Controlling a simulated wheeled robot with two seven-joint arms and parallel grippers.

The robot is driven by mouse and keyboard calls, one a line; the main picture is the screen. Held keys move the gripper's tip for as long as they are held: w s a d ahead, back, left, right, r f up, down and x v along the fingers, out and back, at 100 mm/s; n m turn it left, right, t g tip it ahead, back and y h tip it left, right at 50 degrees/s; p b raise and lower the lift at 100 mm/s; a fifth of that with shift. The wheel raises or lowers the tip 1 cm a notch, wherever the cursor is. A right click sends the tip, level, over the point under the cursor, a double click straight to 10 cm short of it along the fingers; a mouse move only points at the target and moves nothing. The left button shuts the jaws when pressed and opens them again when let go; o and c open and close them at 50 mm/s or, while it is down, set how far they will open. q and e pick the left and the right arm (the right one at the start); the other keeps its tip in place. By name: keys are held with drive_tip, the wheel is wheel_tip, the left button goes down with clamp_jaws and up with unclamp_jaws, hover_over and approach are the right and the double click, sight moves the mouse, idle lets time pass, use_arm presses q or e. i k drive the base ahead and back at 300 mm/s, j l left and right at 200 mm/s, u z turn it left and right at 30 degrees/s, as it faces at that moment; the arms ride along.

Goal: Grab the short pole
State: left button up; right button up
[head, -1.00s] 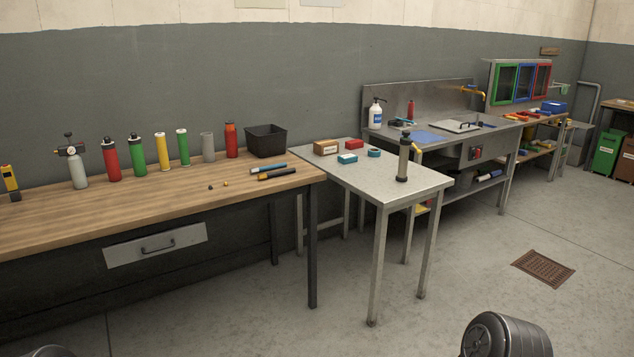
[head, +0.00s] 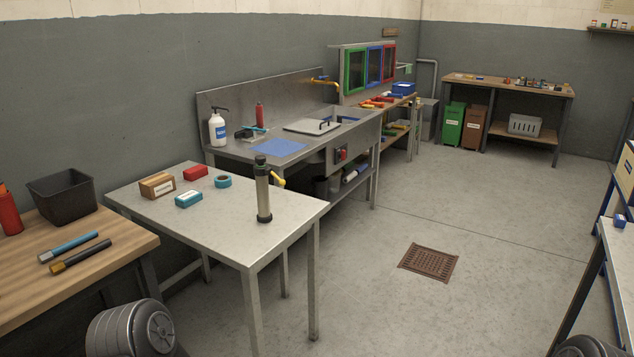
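No thing in the head view is plainly a short pole. Two short rods, one blue (head: 68,247) and one black (head: 80,256) with a yellowish end, lie side by side on the wooden bench at the lower left. An upright cylinder (head: 263,190) with a dark base and a yellow side handle stands on the grey metal table (head: 240,225). I cannot tell which of these, if any, is the pole. Neither gripper is in view; only rounded dark parts of my arms show at the bottom edge.
A black bin (head: 62,197) stands on the wooden bench. Small boxes and a tape roll (head: 223,182) lie on the metal table. A sink counter (head: 320,150) stands behind, and a far bench (head: 508,84) at the back. The floor around the drain grate (head: 429,262) is clear.

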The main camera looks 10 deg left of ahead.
sight(264, 215)
drive_tip(key=i+l+u, duration=0.1)
drive_tip(key=i, duration=0.45)
drive_tip(key=i+l, duration=0.3)
drive_tip(key=i, duration=0.2)
drive_tip(key=i+l+u, duration=0.25)
drive_tip(key=i+l, duration=0.15)
drive_tip(key=l, duration=0.15)
drive_tip(key=i+l+u, duration=0.15)
drive_tip(key=l, duration=0.2)
drive_tip(key=i+l+u, duration=0.3)
drive_tip(key=l, duration=0.35)
drive_tip(key=i+l+u, duration=0.1)
drive_tip(key=l, duration=0.3)
drive_tip(key=i, duration=0.1)
